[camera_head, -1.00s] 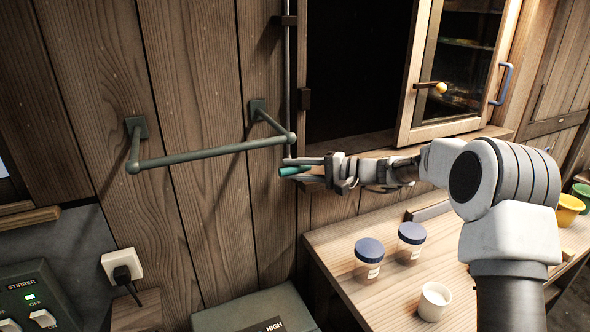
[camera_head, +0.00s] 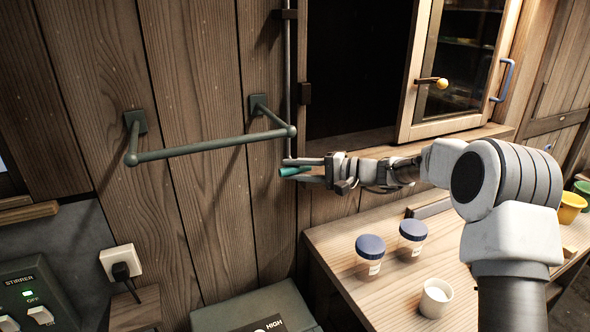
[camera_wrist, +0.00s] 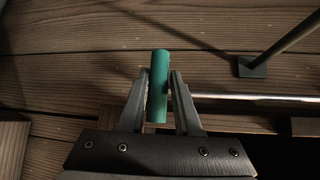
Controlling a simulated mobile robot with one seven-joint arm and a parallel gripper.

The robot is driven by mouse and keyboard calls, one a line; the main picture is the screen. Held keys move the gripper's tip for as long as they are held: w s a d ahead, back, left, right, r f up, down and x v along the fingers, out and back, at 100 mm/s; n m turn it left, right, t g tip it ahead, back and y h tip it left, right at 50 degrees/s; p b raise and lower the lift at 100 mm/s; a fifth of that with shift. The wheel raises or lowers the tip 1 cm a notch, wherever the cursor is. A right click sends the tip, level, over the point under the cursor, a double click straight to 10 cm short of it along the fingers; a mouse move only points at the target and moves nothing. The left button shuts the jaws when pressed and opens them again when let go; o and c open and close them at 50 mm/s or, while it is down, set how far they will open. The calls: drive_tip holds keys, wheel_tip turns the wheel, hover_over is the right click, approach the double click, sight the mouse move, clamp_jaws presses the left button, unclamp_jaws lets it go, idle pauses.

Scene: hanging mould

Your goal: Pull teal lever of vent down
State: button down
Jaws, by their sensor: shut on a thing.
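The teal lever (camera_head: 290,172) is a short cylindrical grip at the lower end of a thin metal vent rod (camera_head: 288,70) that runs up the plank wall. My gripper (camera_head: 314,170) reaches it from the right, and its jaws are shut on the lever. In the wrist view the teal lever (camera_wrist: 158,85) stands between the two fingers of my gripper (camera_wrist: 160,92), with its far end sticking out past the tips. The metal rod (camera_wrist: 250,98) runs off to the right there. The vent itself is not in view.
A green towel rail (camera_head: 215,147) juts from the wall to the left. A glass-doored cabinet (camera_head: 458,70) stands open behind my arm. Two blue-lidded jars (camera_head: 370,247) and a white cup (camera_head: 435,297) stand on the bench below. A grey-green box (camera_head: 255,312) lies beneath the lever.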

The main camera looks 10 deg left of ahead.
drive_tip(key=shift+d+f+b, duration=0.2)
drive_tip(key=shift+f+b, duration=0.65)
drive_tip(key=shift+f, duration=0.75)
drive_tip(key=c, duration=0.7)
unclamp_jaws()
drive_tip(key=shift+w, duration=0.1)
drive_tip(key=shift+r, duration=0.1)
drive_tip(key=d, duration=0.5)
drive_tip(key=s+d+r, duration=0.1)
drive_tip(key=d, duration=0.5)
drive_tip(key=s+d+r+b, duration=0.1)
drive_tip(key=d, duration=0.5)
drive_tip(key=shift+s+r, duration=0.2)
